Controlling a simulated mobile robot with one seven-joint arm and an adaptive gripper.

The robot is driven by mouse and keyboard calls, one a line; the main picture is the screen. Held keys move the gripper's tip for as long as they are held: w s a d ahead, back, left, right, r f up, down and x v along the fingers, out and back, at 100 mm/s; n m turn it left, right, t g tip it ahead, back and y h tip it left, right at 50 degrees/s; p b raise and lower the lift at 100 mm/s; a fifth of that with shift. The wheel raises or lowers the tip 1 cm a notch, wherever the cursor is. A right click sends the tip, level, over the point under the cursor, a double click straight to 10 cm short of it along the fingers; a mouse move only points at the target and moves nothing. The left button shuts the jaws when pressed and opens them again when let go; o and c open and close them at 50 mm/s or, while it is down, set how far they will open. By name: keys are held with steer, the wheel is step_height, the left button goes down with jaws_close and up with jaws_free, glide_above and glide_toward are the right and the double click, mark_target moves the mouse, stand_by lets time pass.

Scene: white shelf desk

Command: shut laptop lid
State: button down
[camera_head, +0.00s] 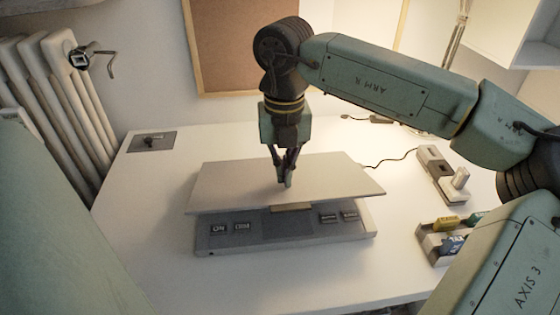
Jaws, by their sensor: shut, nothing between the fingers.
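The laptop sits in the middle of the white desk. Its pale lid (330,178) is tilted low over the dark grey base (285,236), with a gap between them along the near side. The base's front strip shows several small labelled keys. My gripper (287,184) points down, its fingers together and empty, with the tips at the upper face of the lid. I cannot tell whether the tips press on the lid or hover just over it. The lid hides the rear part of the base.
A grey plate (152,141) lies at the desk's back left. A block with a white knob (459,180) and a holder with coloured pieces (446,238) stand at the right. A cable (392,162) runs behind the laptop. The desk's front left (150,230) is clear. A radiator (50,100) is at the left.

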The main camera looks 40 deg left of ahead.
steer(key=shift+f+b, duration=2.45)
steer(key=shift+f, duration=0.7)
steer(key=shift+r+p, duration=2.35)
steer(key=shift+r, duration=1.3)
step_height(320, 180, up, 8)
